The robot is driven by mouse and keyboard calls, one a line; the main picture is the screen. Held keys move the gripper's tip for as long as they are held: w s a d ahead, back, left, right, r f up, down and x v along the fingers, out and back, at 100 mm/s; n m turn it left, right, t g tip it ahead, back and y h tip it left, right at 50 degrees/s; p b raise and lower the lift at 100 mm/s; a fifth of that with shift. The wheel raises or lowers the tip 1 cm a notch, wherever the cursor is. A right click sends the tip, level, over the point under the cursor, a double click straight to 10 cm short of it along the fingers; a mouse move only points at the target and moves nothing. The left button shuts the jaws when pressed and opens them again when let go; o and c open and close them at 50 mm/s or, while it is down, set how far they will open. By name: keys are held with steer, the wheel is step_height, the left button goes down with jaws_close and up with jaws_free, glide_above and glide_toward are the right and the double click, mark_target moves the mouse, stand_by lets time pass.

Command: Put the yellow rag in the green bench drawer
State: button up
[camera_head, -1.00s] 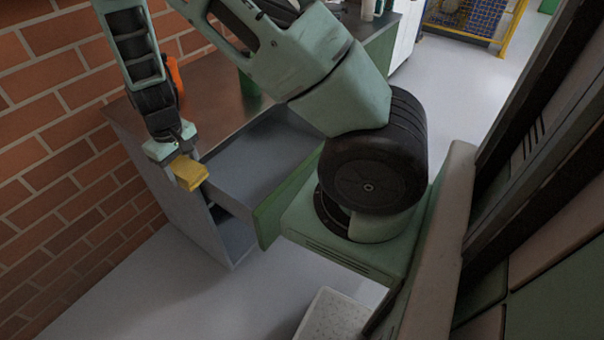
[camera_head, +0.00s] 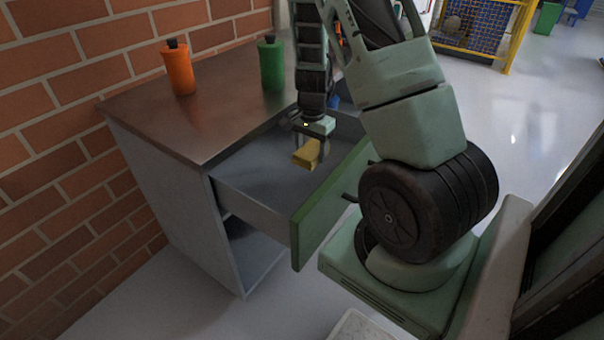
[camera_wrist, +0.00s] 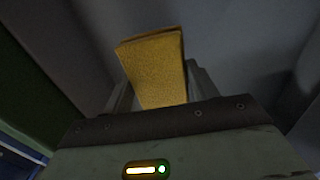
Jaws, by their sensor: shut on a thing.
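The yellow rag (camera_head: 306,155) is a small folded block held in my gripper (camera_head: 312,146), which points down. The rag also shows large in the wrist view (camera_wrist: 155,68), between the fingers. The green bench drawer (camera_head: 322,205) is pulled open, with a green front and a grey inside. My gripper and the rag are over the open drawer in the head view. The grey drawer interior lies behind the rag in the wrist view. How high the rag is above the drawer floor is hard to tell.
The bench top (camera_head: 190,110) carries an orange bottle (camera_head: 178,68) and a green bottle (camera_head: 271,64). A brick wall (camera_head: 60,60) stands to the left. Below the drawer is an open dark shelf space (camera_head: 240,232).

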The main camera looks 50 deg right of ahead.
mark_target(310, 149)
steer(key=shift+f+b, duration=0.7)
steer(key=shift+f, duration=2.8)
steer(key=shift+f, duration=0.15)
steer(key=o, duration=1)
steer(key=shift+o, duration=0.2)
step_height(310, 149, up, 12)
steer(key=p, duration=0.3)
steer(key=shift+r, duration=0.2)
steer(key=shift+a, duration=0.1)
